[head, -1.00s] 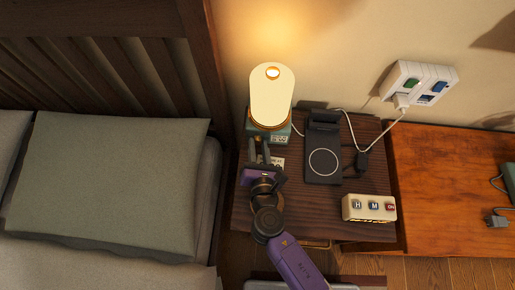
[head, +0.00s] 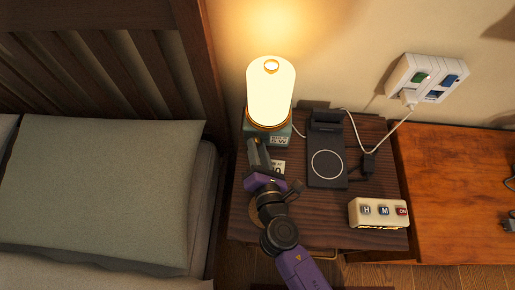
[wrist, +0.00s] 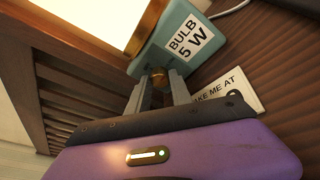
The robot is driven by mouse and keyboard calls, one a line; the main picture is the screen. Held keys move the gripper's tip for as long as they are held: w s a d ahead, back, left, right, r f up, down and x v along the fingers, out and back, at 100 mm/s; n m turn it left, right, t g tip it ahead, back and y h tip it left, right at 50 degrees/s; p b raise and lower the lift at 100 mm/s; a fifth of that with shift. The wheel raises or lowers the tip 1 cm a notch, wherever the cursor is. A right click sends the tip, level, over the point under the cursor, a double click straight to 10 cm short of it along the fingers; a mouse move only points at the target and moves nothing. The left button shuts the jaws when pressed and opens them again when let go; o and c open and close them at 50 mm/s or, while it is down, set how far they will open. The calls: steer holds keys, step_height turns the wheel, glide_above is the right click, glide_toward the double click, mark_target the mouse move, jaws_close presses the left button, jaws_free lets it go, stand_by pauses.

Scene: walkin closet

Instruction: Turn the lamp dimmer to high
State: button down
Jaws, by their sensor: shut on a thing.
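The lit lamp (head: 270,92) stands at the back left of the nightstand, with a glowing white shade on a teal base (head: 280,136). In the wrist view the base (wrist: 170,45) carries a label reading "BULB 5 W". A small brass dimmer knob (wrist: 158,76) sticks out of the base's front, between my fingertips. My gripper (head: 256,150) is at the front of the base, and in the wrist view my gripper (wrist: 160,84) is shut on the knob. The fingers partly hide the knob, and no dimmer marks are readable.
A black charging stand (head: 326,165) is right of the lamp. A cream box (head: 378,213) with buttons stands at the front right. A card (wrist: 230,88) lies by my fingers. The bed (head: 95,190) is left; a wall socket block (head: 427,78) holds a plug.

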steer(key=c, duration=1.1)
jaws_free()
steer(key=shift+c, duration=0.2)
steer(key=shift+v, duration=3.9)
